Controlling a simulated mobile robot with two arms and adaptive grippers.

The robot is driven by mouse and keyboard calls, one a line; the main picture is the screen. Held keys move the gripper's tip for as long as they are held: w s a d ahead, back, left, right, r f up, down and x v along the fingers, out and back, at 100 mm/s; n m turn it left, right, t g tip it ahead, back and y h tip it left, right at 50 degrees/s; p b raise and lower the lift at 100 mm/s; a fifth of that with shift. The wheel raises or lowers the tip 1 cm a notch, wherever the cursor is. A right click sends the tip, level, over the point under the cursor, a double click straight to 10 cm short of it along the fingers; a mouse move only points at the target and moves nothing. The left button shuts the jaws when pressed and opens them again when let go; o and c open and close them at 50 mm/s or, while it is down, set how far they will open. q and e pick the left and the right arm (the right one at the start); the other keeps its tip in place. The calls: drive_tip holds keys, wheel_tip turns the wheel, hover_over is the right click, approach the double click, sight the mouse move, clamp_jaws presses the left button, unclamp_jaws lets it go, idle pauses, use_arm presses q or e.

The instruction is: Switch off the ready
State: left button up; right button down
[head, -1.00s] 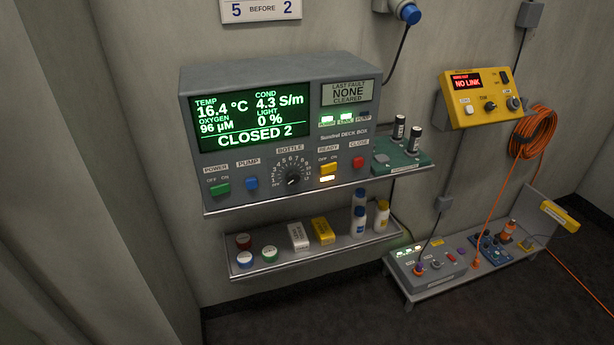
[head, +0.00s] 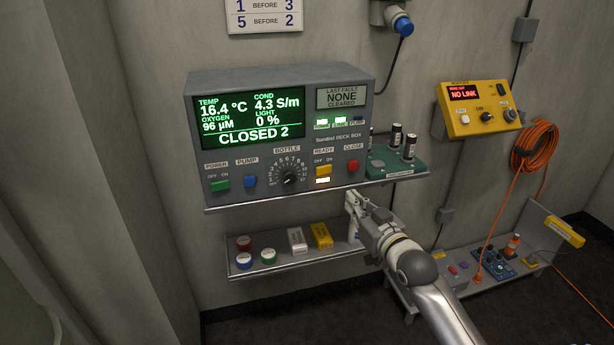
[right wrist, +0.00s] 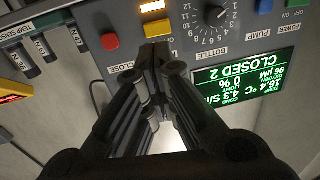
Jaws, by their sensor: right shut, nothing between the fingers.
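The yellow READY switch (head: 323,170) sits low on the grey deck box (head: 283,78), under the marks OFF and ON. A lamp (head: 322,180) just below it is lit. My right gripper (head: 351,200) is below and slightly right of the switch, just under the box's front lip, shut and empty. In the right wrist view, which is upside down, the shut fingertips (right wrist: 153,55) appear close to the yellow switch (right wrist: 157,28); I cannot tell whether they touch it. Its lit lamp also shows there (right wrist: 152,6). My left gripper is not in view.
The red CLOSE button (head: 353,166) is right of the switch; the BOTTLE dial (head: 290,179) is left. The screen (head: 236,121) reads CLOSED 2. A lower shelf (head: 290,261) holds caps and small boxes. A green board (head: 400,166) with cylinders is at right.

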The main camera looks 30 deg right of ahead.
sight(318, 165)
drive_tip(key=shift+a+r, duration=0.3)
drive_tip(key=shift+r, duration=0.3)
drive_tip(key=shift+w, duration=0.15)
drive_tip(key=w, duration=0.4)
drive_tip(key=w+d+p, duration=0.1)
drive_tip(key=w, duration=0.4)
drive_tip(key=w+p, duration=0.1)
drive_tip(key=w, duration=0.3)
drive_tip(key=shift+w+d, duration=0.15)
drive_tip(key=shift+w, duration=0.25)
drive_tip(key=shift+w, duration=0.2)
